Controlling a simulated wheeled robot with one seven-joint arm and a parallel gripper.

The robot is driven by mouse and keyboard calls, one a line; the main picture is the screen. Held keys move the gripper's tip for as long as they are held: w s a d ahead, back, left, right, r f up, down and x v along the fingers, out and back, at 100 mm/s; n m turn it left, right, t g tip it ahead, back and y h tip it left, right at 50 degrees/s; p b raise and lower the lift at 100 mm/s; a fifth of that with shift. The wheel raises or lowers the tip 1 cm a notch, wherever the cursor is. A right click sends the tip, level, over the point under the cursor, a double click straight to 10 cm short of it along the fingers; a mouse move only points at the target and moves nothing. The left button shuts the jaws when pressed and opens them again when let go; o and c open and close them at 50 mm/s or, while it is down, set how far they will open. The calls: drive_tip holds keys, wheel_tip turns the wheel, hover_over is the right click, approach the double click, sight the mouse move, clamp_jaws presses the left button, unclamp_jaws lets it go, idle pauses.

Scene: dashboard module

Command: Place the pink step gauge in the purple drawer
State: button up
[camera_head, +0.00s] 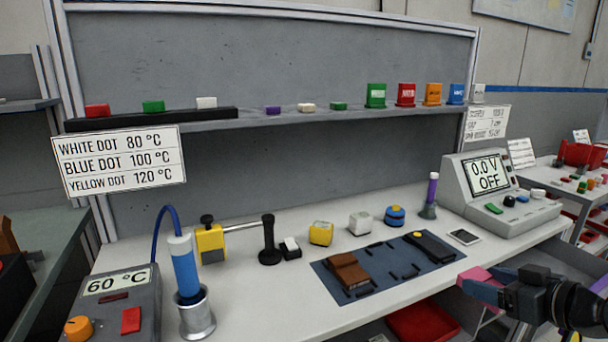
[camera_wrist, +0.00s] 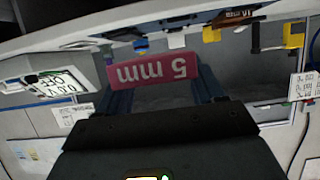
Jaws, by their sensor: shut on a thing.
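The pink step gauge (camera_head: 473,275) is held in my gripper (camera_head: 484,284) at the right of the head view, just off the front edge of the bench. In the wrist view, the gauge (camera_wrist: 152,69) shows its "5 mm" label upside down between the two blue fingers of my gripper (camera_wrist: 160,85), which is shut on it. A purple drawer edge (camera_head: 600,285) shows at the far right of the head view, beyond my gripper. My arm and the frame edge hide much of that drawer, so its inside cannot be made out clearly.
A red bin (camera_head: 424,321) sits below the bench's front edge, left of my gripper. Air in front of the bench looks free.

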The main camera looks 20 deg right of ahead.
drive_tip(key=w+a+f, duration=0.2)
drive_tip(key=a+f, duration=2.3)
drive_tip(key=a, duration=0.1)
drive_tip(key=shift+w+a, duration=0.15)
drive_tip(key=shift+a, duration=0.25)
